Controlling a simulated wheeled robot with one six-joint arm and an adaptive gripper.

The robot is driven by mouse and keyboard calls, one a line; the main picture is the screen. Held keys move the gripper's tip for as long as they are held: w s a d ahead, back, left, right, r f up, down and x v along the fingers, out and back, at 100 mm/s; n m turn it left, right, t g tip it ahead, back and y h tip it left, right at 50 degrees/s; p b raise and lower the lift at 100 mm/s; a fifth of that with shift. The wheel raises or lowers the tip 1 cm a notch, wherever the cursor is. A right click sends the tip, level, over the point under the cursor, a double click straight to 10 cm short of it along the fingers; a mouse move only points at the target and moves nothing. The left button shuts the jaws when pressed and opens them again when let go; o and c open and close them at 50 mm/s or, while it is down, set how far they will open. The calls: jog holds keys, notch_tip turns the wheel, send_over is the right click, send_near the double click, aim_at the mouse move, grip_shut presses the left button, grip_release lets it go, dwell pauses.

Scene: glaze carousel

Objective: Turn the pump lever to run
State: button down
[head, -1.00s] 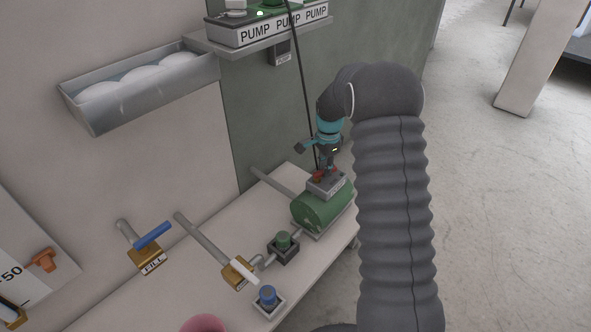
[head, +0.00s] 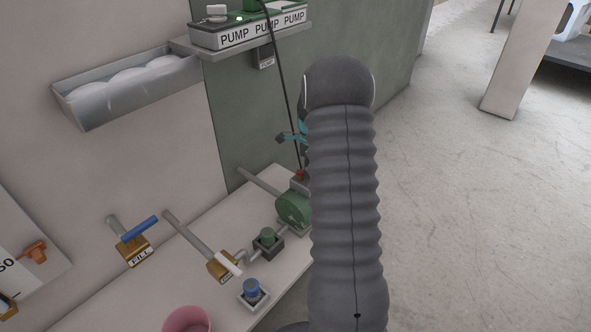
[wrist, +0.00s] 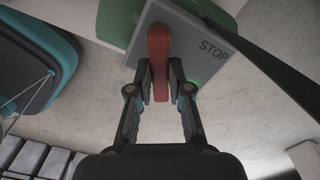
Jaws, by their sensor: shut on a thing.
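The red pump lever (wrist: 158,48) stands over a grey plate (wrist: 197,50) on the green pump. The plate reads STOP to the right of the lever; no run mark shows. My gripper (wrist: 160,72) has its two fingers on either side of the lever and is shut on it. The lever lies roughly along the wrist view's upright direction. In the head view, the green pump (head: 292,209) and a bit of the red lever (head: 300,175) show at the left edge of my arm, which hides most of the plate and my fingers.
A dark cable (head: 284,85) hangs down close to the lever. Left of the pump are a green knob (head: 267,237), a blue knob (head: 251,288), a white-handled valve (head: 222,264) and the blue-handled FILL valve (head: 135,245). A PUMP-labelled shelf box (head: 262,30) is above.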

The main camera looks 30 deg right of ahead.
jog(key=shift+w+d+r, duration=0.1)
jog(key=shift+d+r, duration=0.05)
jog(key=c, duration=1.1)
grip_release()
notch_tip(320, 180, up, 12)
jog(key=shift+f, duration=0.1)
